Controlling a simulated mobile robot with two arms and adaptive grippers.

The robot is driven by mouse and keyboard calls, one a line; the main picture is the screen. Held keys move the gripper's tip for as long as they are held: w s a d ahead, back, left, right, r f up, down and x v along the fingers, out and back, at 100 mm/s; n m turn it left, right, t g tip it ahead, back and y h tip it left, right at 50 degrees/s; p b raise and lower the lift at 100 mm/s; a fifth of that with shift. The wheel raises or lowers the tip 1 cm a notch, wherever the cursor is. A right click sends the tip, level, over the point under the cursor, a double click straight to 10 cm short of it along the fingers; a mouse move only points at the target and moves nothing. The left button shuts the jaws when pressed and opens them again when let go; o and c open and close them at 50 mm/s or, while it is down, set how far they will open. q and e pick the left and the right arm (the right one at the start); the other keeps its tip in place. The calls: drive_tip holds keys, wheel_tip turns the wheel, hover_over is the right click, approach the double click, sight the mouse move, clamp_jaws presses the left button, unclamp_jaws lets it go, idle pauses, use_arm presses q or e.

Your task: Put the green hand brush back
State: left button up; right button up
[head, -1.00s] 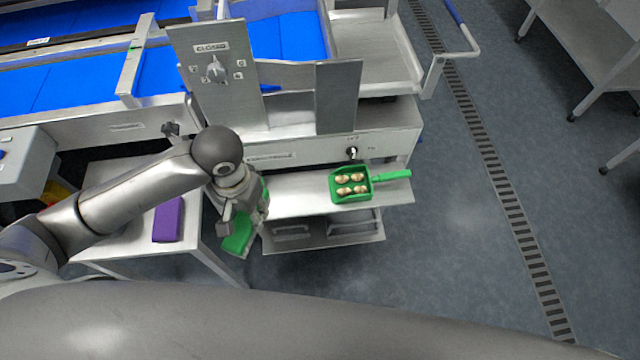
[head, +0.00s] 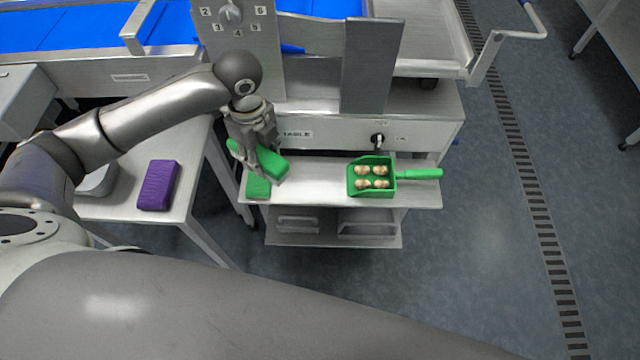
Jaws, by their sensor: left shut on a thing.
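The green hand brush (head: 272,165) is in my left gripper (head: 262,150), which is shut on it. The brush is held at a tilt over the left end of the steel shelf (head: 310,192). Part of it is hidden by the fingers. A flat green patch (head: 258,188) lies on the shelf just below and in front of the brush. I cannot tell whether the brush touches the shelf. My right gripper is not in view.
A green scoop (head: 385,177) with several dates or similar pieces lies to the right on the same shelf. A purple block (head: 158,185) lies on the side table (head: 120,208) at left. The upright control panel (head: 238,45) stands behind the gripper. The shelf middle is clear.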

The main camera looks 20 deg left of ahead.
use_arm(q)
drive_tip(key=shift+w+a+f+m+b, duration=0.3)
drive_tip(key=shift+w+m, duration=0.05)
drive_tip(key=shift+m, duration=0.55)
drive_tip(key=shift+w+d, duration=0.1)
drive_tip(key=shift+w, duration=0.05)
drive_tip(key=w+d+f, duration=0.2)
drive_tip(key=d+f, duration=0.1)
drive_tip(key=w+d+f, duration=0.2)
drive_tip(key=d+f, duration=0.1)
drive_tip(key=d, duration=0.1)
drive_tip(key=w+d+f, duration=0.2)
drive_tip(key=d, duration=0.2)
drive_tip(key=shift+w+f, duration=0.2)
drive_tip(key=shift+f, duration=0.2)
drive_tip(key=shift+w+d+f+b, duration=0.3)
drive_tip(key=shift+d+f, duration=0.2)
drive_tip(key=shift+f, duration=0.1)
drive_tip(key=shift+a+f, duration=0.1)
drive_tip(key=shift+f, duration=1.4)
